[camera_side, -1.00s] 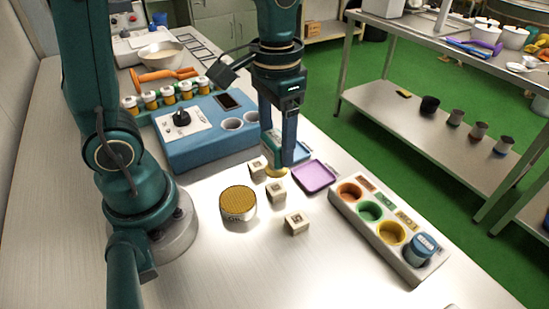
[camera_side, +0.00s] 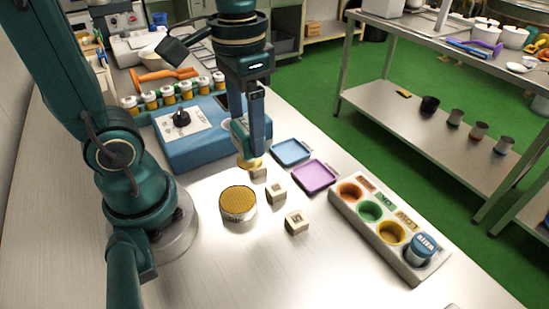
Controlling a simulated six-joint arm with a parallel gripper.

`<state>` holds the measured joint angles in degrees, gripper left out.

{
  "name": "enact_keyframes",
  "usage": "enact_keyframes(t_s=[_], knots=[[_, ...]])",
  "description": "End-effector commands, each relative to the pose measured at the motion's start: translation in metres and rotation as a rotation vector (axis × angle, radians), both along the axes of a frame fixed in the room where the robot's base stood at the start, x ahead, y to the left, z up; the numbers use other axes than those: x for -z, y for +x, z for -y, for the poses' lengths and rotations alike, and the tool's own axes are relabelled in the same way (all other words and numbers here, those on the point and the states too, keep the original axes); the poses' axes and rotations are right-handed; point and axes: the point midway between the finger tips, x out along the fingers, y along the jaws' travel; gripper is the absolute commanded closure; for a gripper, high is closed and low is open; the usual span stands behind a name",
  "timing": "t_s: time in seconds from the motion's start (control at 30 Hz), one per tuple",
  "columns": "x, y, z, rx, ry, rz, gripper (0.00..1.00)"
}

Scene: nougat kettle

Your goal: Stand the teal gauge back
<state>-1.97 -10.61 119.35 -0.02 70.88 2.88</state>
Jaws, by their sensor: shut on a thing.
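My gripper (camera_side: 248,148) points down above the table, beside the front right of the blue box. It is shut on what looks like the teal gauge, held upright. The gauge's body is mostly hidden between the fingers, and its round yellow foot (camera_side: 250,163) shows below them. The foot is just above or behind a small pale cube (camera_side: 258,174); I cannot tell whether they touch. The blue box (camera_side: 185,150) has round cup-like sockets on top, partly covered by my gripper.
Two more pale cubes (camera_side: 276,192) and a drum with a yellow top (camera_side: 238,203) stand in front. A blue tray (camera_side: 292,152) and a purple tray (camera_side: 314,176) lie to the right. A rack (camera_side: 396,262) has orange, green and yellow wells and a blue jar (camera_side: 422,248).

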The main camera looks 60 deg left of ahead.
Motion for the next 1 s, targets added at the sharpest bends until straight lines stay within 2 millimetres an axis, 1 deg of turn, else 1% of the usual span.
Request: enact_keyframes(t_s=[0.1, 0.17, 0.7, 0.8, 0.9, 1.0], knots=[[-0.004, -0.005, 0.002, -0.009, 0.000, 0.001, 0.71], [-0.002, -0.006, 0.007, -0.010, 0.000, -0.002, 0.71], [0.049, -0.029, 0.087, -0.005, 0.003, -0.006, 0.71], [0.056, -0.031, 0.100, -0.008, 0.002, -0.004, 0.71], [0.061, -0.033, 0.107, -0.012, 0.001, -0.002, 0.71], [0.064, -0.034, 0.110, -0.015, 0.001, -0.003, 0.71]])
